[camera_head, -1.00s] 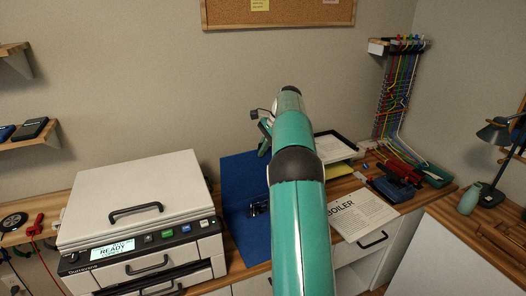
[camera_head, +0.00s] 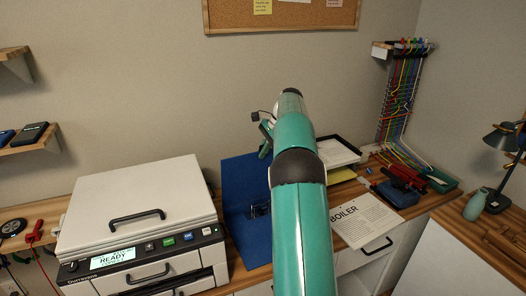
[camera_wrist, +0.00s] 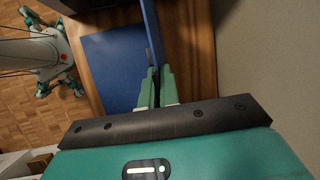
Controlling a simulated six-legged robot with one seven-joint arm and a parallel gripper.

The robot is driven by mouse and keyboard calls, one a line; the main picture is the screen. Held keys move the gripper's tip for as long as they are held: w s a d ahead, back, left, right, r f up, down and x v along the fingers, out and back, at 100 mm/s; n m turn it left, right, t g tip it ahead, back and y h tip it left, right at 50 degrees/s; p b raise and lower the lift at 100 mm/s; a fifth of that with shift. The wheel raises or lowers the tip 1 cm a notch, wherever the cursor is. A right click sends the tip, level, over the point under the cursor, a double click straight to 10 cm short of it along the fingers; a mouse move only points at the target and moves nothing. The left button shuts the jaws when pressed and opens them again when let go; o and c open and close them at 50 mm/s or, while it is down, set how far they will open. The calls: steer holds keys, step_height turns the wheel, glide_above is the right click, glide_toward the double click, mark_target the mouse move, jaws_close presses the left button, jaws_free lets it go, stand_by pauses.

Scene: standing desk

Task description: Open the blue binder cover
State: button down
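The blue binder (camera_head: 236,190) is on the desk right of the printer. Its cover stands raised at the back, and a metal ring clip (camera_head: 259,208) shows near its foot. My arm hides the binder's right part. In the wrist view a blue panel (camera_wrist: 110,70) lies flat, and the raised cover (camera_wrist: 151,30) is seen nearly edge-on, its near end reaching my fingers. My gripper (camera_wrist: 157,88) has its two green fingers close together on either side of the cover's edge and looks shut on it.
A printer (camera_head: 135,215) stands close at left. A paper tray (camera_head: 335,150), a BOILER sheet (camera_head: 365,218) and red and blue tools (camera_head: 400,190) lie on the right. The wall (camera_wrist: 250,60) is close beside my gripper.

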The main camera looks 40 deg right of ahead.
stand_by(0.4)
steer(key=c, duration=1.6)
jaws_free()
steer(key=shift+c, duration=0.2)
steer(key=shift+r, duration=0.1)
